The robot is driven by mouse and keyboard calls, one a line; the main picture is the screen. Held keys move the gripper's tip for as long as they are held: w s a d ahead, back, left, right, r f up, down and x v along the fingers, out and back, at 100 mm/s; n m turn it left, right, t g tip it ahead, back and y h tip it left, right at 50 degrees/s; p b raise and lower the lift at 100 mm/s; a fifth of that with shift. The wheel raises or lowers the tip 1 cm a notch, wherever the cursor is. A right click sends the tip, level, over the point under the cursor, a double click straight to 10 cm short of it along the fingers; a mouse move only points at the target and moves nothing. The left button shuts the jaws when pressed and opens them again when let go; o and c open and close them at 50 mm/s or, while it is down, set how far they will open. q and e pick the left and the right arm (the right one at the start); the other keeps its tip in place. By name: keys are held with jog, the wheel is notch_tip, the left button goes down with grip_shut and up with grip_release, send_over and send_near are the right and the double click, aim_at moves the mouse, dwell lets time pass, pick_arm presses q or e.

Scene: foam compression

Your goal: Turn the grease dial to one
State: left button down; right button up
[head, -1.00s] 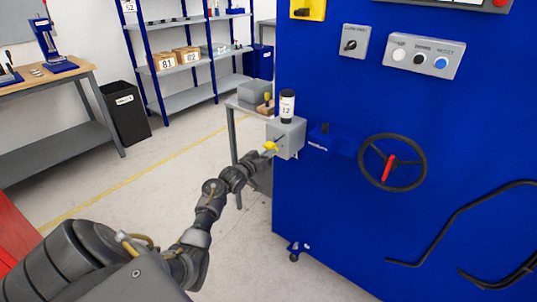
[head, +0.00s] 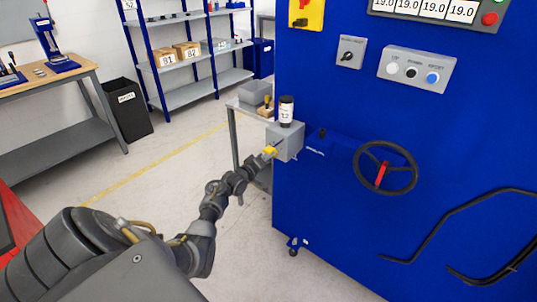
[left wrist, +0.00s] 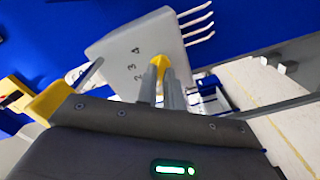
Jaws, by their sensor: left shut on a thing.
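The grease dial is a small yellow knob (head: 269,151) on the front of a grey box (head: 289,140) fixed to the left edge of the blue machine. My left gripper (head: 264,156) is shut on this knob. In the left wrist view the yellow knob (left wrist: 160,63) sits between the two grey fingers (left wrist: 161,82). The numbers 2, 3 and 4 show on the grey box face (left wrist: 118,50) beside it. The fingers hide part of the dial, so I cannot tell which number it points to. My right gripper is not in view.
A black bottle with a white label (head: 286,110) stands on the grey box. The blue machine (head: 330,215) carries a handwheel (head: 412,172) with a red grip, a button panel (head: 417,70) and dark bent rods. A small table (head: 238,104) stands behind. The floor at left is open.

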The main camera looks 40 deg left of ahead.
pick_arm(q)
jog(key=shift+n, duration=0.5)
jog(key=c, duration=1.5)
grip_release()
jog(key=shift+w, duration=0.1)
jog(key=s, duration=1.1)
jog(key=shift+d+p, duration=0.1)
jog(key=shift+p, duration=0.2)
jog(key=shift+w, duration=0.1)
